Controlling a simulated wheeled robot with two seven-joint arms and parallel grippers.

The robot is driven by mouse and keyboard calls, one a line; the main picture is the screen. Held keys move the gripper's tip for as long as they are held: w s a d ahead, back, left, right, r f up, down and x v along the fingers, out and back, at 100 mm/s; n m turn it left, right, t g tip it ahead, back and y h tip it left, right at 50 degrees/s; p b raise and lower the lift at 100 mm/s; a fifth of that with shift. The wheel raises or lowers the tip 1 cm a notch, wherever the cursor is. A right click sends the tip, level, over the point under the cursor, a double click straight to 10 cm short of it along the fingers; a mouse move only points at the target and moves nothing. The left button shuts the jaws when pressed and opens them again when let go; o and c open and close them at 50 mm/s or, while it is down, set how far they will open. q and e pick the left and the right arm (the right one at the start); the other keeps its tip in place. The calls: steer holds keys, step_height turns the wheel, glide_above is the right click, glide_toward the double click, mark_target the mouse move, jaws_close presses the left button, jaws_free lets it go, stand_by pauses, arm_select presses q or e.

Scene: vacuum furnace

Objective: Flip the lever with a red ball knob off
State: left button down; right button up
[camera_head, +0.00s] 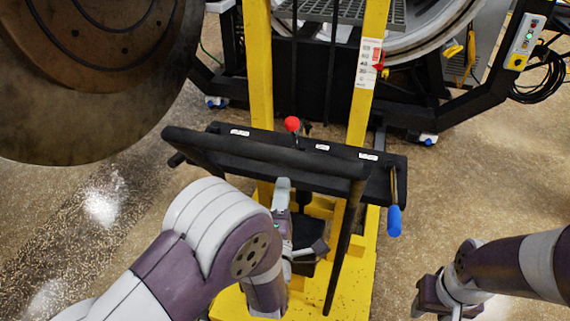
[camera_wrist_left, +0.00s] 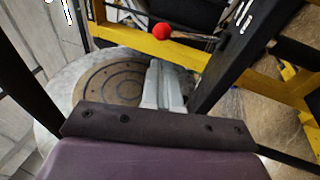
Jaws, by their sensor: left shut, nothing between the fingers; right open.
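The lever's red ball knob (camera_head: 292,124) stands up behind the black crossbar of the yellow lift frame. It also shows in the left wrist view (camera_wrist_left: 161,31), beyond my fingertips. My right gripper (camera_head: 440,302) is low at the right, far from the lever, partly cut off by the frame edge.
The black crossbar (camera_head: 260,145) and slanted black bars lie around my left gripper. A blue-handled lever (camera_head: 394,218) hangs at the crossbar's right end. A yellow post (camera_head: 366,80) rises behind. A large round door (camera_head: 90,90) fills the upper left. Floor is clear at right.

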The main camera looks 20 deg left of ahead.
mark_target(291, 129)
arm_select(q)
steer(key=x, duration=1.2)
steer(key=shift+w+r, duration=0.1)
steer(key=shift+w, duration=0.3)
arm_select(e)
steer(key=shift+r, duration=0.25)
arm_select(q)
steer(key=shift+w, duration=0.1)
arm_select(e)
steer(key=shift+f, duration=0.1)
